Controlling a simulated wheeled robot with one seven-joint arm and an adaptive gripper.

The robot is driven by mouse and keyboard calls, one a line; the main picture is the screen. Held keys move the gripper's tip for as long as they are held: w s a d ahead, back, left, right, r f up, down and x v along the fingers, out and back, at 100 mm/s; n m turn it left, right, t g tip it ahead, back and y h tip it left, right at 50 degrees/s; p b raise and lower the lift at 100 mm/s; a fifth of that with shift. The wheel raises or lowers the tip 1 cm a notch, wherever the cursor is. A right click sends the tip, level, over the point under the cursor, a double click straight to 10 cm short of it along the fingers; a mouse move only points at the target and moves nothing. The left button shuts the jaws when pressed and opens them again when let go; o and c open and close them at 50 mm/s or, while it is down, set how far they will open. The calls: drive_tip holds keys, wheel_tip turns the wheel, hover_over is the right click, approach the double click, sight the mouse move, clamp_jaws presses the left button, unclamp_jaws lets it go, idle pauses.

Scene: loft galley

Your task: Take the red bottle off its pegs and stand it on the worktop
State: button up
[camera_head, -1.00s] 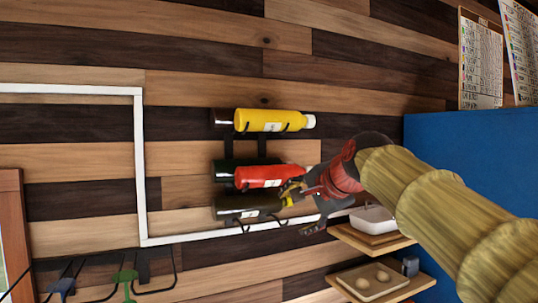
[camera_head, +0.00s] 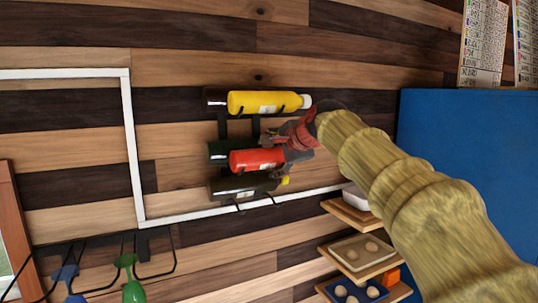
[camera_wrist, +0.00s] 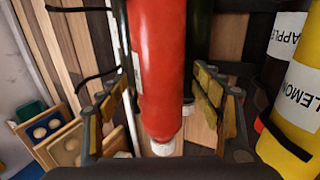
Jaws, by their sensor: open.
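The red bottle (camera_head: 257,160) lies on its side on the black wall rack, between a yellow bottle above and a dark bottle below. My gripper (camera_head: 284,152) is at its right end. In the wrist view the red bottle (camera_wrist: 158,65) runs between my two open fingers (camera_wrist: 163,95), its white cap pointing towards my palm. A gap shows beside the bottle on each side, so the fingers do not appear to grip it. The pegs under it are mostly hidden. I cannot make out the worktop.
The yellow bottle (camera_head: 265,103) labelled lemon and the dark bottle (camera_head: 240,186) are close to my fingers. Small wooden shelves (camera_head: 362,262) with trays stand at the lower right, a blue panel (camera_head: 460,160) at the right. Coloured things hang on hooks (camera_head: 145,262) at the lower left.

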drive_tip(key=shift+x, duration=1)
drive_tip(key=shift+s+d+r, duration=0.1)
drive_tip(key=shift+s, duration=0.1)
drive_tip(key=shift+c, duration=0.6)
drive_tip(key=shift+w, duration=0.15)
drive_tip(key=c, duration=1.5)
drive_tip(key=shift+c, duration=0.3)
drive_tip(key=shift+r, duration=0.2)
